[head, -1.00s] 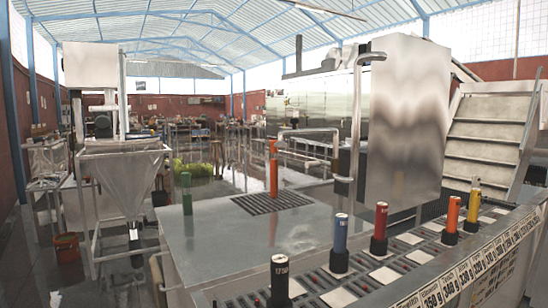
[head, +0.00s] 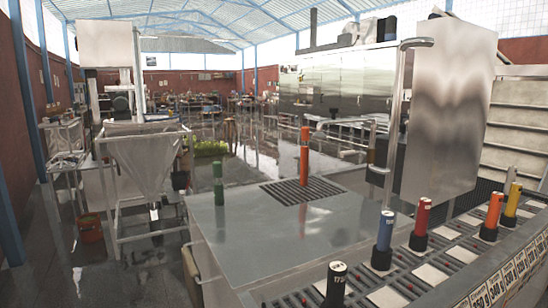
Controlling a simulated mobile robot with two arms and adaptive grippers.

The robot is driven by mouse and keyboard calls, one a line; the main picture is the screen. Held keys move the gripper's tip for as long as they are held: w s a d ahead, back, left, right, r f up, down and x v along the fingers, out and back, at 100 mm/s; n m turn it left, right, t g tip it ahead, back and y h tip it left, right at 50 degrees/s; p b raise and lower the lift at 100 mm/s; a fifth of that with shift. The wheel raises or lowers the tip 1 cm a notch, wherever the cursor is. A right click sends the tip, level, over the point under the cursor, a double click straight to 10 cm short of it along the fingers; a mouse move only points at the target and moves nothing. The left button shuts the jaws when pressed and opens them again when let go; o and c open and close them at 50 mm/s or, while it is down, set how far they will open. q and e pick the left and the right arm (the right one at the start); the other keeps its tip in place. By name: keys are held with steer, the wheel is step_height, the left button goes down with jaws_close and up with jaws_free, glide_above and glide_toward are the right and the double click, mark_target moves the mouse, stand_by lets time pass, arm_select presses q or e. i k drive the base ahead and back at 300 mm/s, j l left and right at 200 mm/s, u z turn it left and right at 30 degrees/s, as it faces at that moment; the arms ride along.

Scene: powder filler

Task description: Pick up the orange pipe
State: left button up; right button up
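An orange pipe (head: 304,157) stands upright on the dark grate (head: 288,192) set in the grey tabletop (head: 262,236). Another orange pipe (head: 494,209) stands upright in a black holder on the slotted rack (head: 455,255) at the right. A green pipe (head: 218,184) stands near the back left edge of the tabletop. Neither of my grippers is in view.
The rack also holds black (head: 336,285), blue (head: 385,232), red (head: 422,217) and yellow (head: 512,199) pipes. A steel hopper (head: 146,160) stands at left and a tall metal cabinet (head: 449,110) behind the rack. The tabletop's front is clear.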

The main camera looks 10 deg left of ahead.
mark_target(305, 131)
steer(key=i+j+u, duration=0.3)
steer(key=j+u, duration=0.15)
steer(key=j, duration=0.2)
steer(key=i+j+u, duration=0.9)
steer(key=i+j, duration=0.1)
steer(key=i, duration=1.1)
steer(key=i+j+z, duration=0.1)
steer(key=i, duration=0.5)
steer(key=i+z, duration=0.2)
steer(key=i, duration=0.3)
steer(key=i+z, duration=0.15)
steer(key=i, duration=0.3)
steer(key=i+j+z, duration=0.2)
steer(key=i, duration=0.3)
steer(key=i+j+z, duration=0.2)
steer(key=i, duration=0.3)
steer(key=i+l+z, duration=0.1)
steer(key=z, duration=0.3)
steer(key=i+z, duration=0.55)
steer(key=z, duration=0.3)
steer(key=i+j+z, duration=0.2)
steer(key=z, duration=0.2)
steer(key=i+j+z, duration=0.2)
steer(key=z, duration=0.25)
